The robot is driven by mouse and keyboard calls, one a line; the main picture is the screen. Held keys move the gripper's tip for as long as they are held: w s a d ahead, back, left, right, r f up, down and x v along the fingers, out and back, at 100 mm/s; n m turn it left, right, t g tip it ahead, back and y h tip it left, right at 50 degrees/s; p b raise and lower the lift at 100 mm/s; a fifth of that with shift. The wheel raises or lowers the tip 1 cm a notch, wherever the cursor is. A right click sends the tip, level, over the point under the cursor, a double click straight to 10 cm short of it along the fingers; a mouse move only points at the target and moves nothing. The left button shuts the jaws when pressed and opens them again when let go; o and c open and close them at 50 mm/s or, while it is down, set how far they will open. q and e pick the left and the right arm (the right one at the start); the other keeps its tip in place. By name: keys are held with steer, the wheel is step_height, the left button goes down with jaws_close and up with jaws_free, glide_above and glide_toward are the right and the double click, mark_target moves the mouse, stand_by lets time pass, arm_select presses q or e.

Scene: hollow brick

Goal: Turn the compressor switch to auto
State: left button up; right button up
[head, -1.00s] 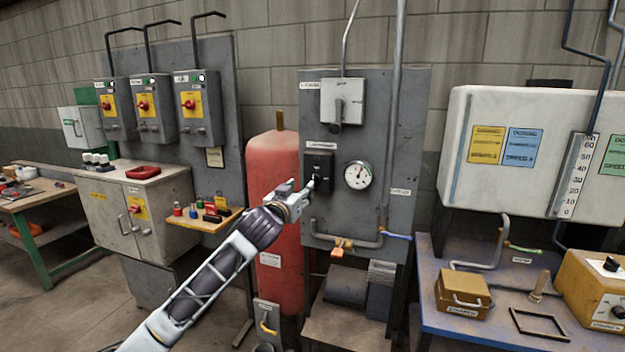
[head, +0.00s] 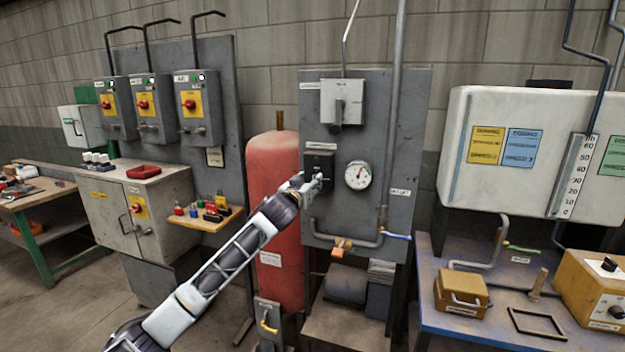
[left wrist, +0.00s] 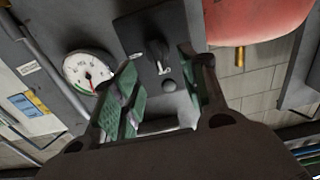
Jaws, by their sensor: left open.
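The compressor switch is a dark box (head: 319,162) on the grey panel, left of the round pressure gauge (head: 358,175). In the left wrist view its black knob (left wrist: 158,48) sits on the dark plate, just beyond and between my fingertips. My left gripper (head: 318,182) is at the lower part of the switch box and hides part of it. In the left wrist view the green-padded fingers (left wrist: 165,75) are open, with nothing held between them. I cannot tell whether they touch the knob. The labels around the knob are too small to read. My right gripper is out of view.
A grey box with a lever (head: 342,102) is above the switch. A red tank (head: 272,165) stands left of the panel, close to my left arm. A pipe with an orange-handled valve (head: 342,244) runs below. A blue bench (head: 480,320) is at right.

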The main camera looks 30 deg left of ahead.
mark_target(313, 178)
arm_select(q)
steer(key=shift+w+a, duration=0.15)
steer(key=shift+w, duration=0.55)
steer(key=shift+w+a, duration=0.1)
steer(key=shift+w, duration=0.25)
steer(key=shift+w+a, duration=0.1)
steer(key=shift+w, duration=0.55)
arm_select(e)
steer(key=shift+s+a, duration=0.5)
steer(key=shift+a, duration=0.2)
arm_select(q)
steer(key=shift+c, duration=0.4)
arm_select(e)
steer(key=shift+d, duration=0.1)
